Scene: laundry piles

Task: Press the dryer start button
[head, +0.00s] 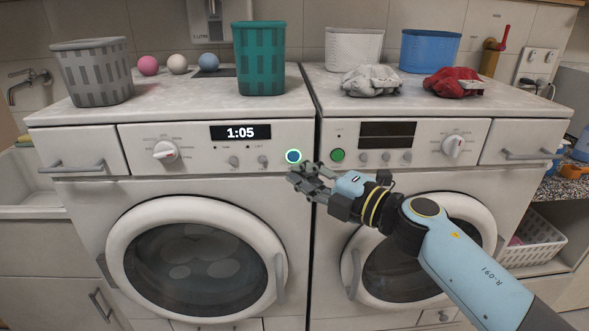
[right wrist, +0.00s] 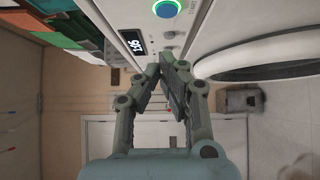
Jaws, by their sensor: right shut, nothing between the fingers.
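Two white front-loading machines stand side by side; I cannot read which is the dryer. The left machine (head: 90,139) has a lit display (head: 241,132) reading 1:05 and a round blue button (head: 293,156) with a glowing green ring. The right machine (head: 470,170) has a dark display (head: 387,135) and a green button (head: 337,155). My right gripper (head: 302,176) is shut and empty, with its fingertips just below the blue button in the head view. In the right wrist view the shut fingertips (right wrist: 163,72) are apart from the blue button (right wrist: 166,8). My left gripper is not in view.
On top stand a grey basket (head: 92,72), a teal basket (head: 260,58), a white basket (head: 354,48) and a blue basket (head: 430,50). Grey cloth (head: 371,80) and red cloth (head: 453,82) lie at the right. Knobs and round door rims protrude nearby.

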